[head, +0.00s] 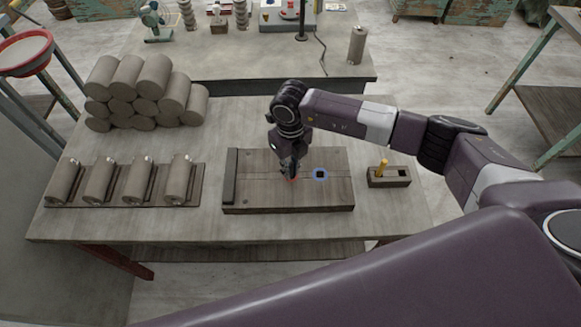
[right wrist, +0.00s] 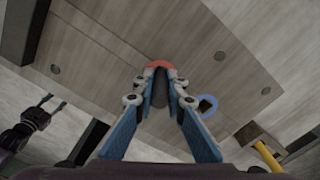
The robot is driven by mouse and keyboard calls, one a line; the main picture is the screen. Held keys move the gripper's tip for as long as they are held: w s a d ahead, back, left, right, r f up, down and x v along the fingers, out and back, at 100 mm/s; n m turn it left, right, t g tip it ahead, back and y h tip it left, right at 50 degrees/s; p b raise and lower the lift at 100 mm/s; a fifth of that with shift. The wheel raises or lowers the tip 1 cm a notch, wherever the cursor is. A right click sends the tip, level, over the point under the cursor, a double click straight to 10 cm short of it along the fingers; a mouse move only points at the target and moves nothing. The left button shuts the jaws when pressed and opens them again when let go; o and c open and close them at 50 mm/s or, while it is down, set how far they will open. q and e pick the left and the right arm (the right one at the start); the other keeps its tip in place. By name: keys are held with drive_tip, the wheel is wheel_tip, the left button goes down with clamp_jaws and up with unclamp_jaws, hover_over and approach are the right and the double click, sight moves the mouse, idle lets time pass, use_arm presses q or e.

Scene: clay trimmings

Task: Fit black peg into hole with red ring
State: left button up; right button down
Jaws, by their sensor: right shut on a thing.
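My right gripper (head: 291,172) points down over the wooden board (head: 255,192). It is shut on the black peg (right wrist: 159,93), which shows as a dark shape between the blue-padded fingers in the right wrist view. The red ring (right wrist: 160,65) lies right at the fingertips, partly hidden by them; in the head view only a bit of red (head: 293,180) shows. I cannot tell whether the peg's tip is in the hole or just above it. My left gripper (right wrist: 54,102) shows at the left of the right wrist view, its two fingers apart and empty.
A blue ring (head: 320,174) around a dark square hole lies just right of the red one. A holder (head: 402,176) with a yellow peg (head: 383,166) stands right of the board. Clay rolls (head: 140,85) are stacked at back left; several more lie in a rack (head: 57,200).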

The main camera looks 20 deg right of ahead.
drive_tip(key=shift+f, duration=0.2)
drive_tip(key=c, duration=2)
unclamp_jaws()
drive_tip(key=shift+o, duration=0.2)
drive_tip(key=shift+r, duration=0.6)
wheel_tip(320, 180, up, 10)
drive_tip(key=b, duration=0.3)
drive_tip(key=shift+w+f+b, duration=0.1)
drive_tip(key=shift+b, duration=0.25)
drive_tip(key=shift+r, duration=0.75)
